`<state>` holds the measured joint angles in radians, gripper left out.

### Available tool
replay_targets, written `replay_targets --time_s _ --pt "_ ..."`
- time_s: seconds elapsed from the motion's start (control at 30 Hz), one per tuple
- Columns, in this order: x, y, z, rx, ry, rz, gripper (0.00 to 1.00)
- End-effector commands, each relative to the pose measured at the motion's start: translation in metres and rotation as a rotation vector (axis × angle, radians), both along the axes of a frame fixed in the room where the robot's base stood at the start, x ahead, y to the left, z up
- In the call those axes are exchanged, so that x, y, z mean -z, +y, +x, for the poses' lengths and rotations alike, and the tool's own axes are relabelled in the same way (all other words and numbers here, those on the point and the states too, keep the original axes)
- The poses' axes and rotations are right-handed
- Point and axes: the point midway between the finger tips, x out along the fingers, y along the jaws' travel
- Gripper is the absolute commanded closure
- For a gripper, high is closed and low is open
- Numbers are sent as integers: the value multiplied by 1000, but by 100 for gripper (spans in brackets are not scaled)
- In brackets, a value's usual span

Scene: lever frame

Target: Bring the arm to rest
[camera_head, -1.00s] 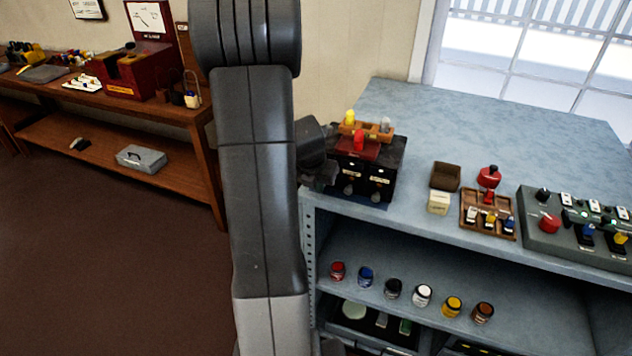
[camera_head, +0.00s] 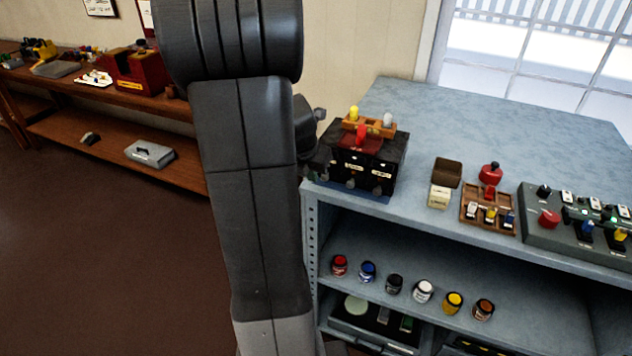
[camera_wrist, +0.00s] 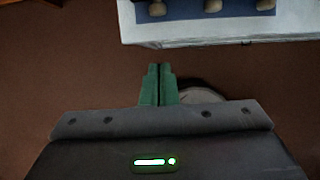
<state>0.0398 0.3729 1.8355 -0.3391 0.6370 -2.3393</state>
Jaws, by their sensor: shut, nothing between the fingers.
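My arm rises through the middle of the head view, in front of the wall and the wooden bench. In the wrist view my gripper (camera_wrist: 158,84) is shut with its green fingers together and nothing between them. It hangs over the brown floor, apart from the bench edge (camera_wrist: 215,38) at the top of that view. The lever frame (camera_head: 362,165), a black box with red and yellow-tipped parts on top, stands at the near left corner of the blue-grey bench (camera_head: 470,115). My gripper's fingers are hidden in the head view.
A brown box (camera_head: 447,172), a small wooden tray (camera_head: 487,212) and a grey control panel (camera_head: 575,232) stand on the bench. Several paint jars (camera_head: 423,291) line the shelf below. A wooden bench (camera_head: 110,145) runs along the left wall. The floor (camera_head: 100,260) at left is clear.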

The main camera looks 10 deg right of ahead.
Motion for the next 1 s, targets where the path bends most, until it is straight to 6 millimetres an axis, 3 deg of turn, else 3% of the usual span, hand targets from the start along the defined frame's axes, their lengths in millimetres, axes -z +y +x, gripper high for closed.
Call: replay_targets --time_s 0.2,0.4,0.77,1.0 --pt "-26 6 -9 0 -1 0 100" --pt "-34 8 -12 0 2 1 100" --pt "-32 7 -12 1 3 1 100" --pt "-9 2 -5 3 6 2 100"
